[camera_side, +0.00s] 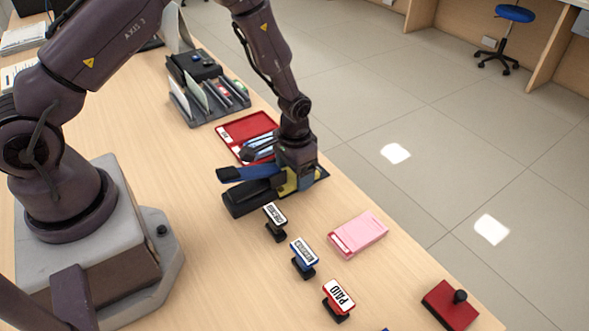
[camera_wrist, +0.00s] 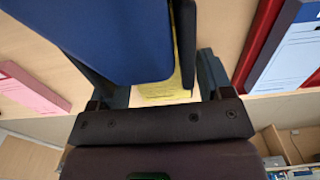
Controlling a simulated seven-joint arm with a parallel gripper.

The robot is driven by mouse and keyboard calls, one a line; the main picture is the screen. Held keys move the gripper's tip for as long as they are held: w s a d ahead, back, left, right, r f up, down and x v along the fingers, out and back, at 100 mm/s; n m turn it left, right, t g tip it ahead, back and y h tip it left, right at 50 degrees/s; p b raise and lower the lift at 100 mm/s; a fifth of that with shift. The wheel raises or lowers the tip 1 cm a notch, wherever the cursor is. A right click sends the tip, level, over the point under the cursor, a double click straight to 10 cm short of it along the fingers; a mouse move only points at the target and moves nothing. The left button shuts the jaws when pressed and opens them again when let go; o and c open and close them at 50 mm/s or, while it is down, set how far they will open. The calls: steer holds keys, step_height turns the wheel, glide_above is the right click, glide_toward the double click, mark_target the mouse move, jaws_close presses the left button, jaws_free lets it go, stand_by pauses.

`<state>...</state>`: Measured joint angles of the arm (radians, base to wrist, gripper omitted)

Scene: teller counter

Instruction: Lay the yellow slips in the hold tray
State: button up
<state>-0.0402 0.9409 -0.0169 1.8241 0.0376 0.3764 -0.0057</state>
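My gripper (camera_side: 296,188) is low over the counter, fingers wide apart. In the wrist view its fingers (camera_wrist: 165,88) stand on either side of a yellow patch, likely the yellow slips (camera_wrist: 160,91), with no clear contact. In the side view a yellow patch (camera_side: 289,186) shows at the gripper; its outline is mostly hidden. A red tray (camera_side: 223,134) with blue slips (camera_side: 259,144) lies behind the gripper, and its red edge shows at right in the wrist view (camera_wrist: 262,35). I cannot read which tray is the hold tray. A dark flat edge (camera_side: 321,172) shows beside the gripper.
A blue-and-black stapler-like thing (camera_side: 250,196) lies close beside my gripper and covers much of the wrist view (camera_wrist: 110,35). Several stamps (camera_side: 303,255) and pink slips (camera_side: 358,233) stand in front. A red ink pad (camera_side: 450,306) and a grey sorter (camera_side: 212,105) are farther off.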

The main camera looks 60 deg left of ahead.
steer(key=c, duration=0.6)
steer(key=shift+w, duration=1.8)
steer(key=o, duration=1)
steer(key=shift+r, duration=0.1)
step_height(320, 180, up, 13)
steer(key=shift+f, duration=0.1)
